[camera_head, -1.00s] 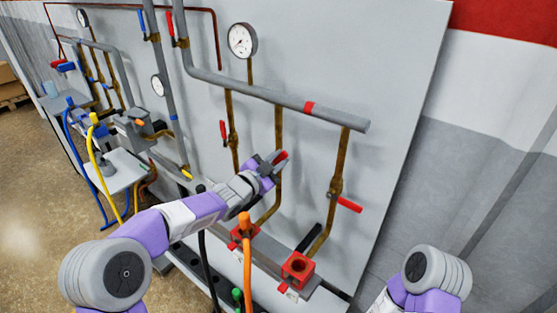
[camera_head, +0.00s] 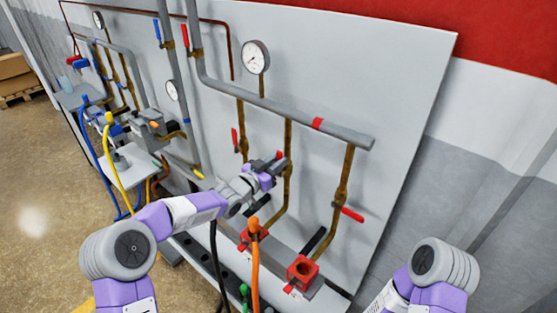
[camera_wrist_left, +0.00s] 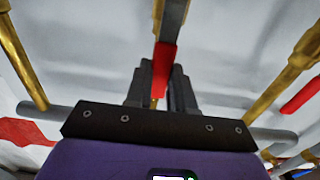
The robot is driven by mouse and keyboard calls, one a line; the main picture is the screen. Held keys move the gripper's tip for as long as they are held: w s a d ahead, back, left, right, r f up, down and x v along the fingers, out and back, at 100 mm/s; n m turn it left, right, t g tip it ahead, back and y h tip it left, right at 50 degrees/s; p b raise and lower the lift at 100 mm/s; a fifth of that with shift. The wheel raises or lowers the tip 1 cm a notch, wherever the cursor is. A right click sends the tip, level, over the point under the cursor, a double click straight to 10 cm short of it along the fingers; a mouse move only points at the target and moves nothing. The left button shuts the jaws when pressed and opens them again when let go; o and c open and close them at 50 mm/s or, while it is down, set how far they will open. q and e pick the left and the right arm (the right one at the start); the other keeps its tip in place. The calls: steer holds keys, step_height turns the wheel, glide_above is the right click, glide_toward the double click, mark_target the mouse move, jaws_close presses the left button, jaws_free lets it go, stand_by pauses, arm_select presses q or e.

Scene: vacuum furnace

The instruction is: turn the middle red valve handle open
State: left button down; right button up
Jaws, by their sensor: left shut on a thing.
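The middle red valve handle (camera_head: 280,155) is on the middle brass pipe (camera_head: 288,140) of the grey panel. Only a short red end shows past the fingers in the head view. My left gripper (camera_head: 268,163) is shut on it.
A left red handle (camera_head: 234,138) hangs along its pipe, and a right red handle (camera_head: 352,214) sticks out sideways. Red blocks (camera_head: 302,270) and an orange hose (camera_head: 254,265) stand below. A gauge (camera_head: 255,55) and a grey pipe (camera_head: 270,103) are above.

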arm_select(q)
steer(key=shift+f, duration=0.1)
stand_by(0.4)
steer(key=c, duration=1)
jaws_free()
steer(key=shift+a, duration=0.1)
steer(key=shift+o, duration=0.2)
steer(key=v, duration=0.7)
steer(key=shift+s, duration=0.2)
steer(key=shift+a, duration=0.15)
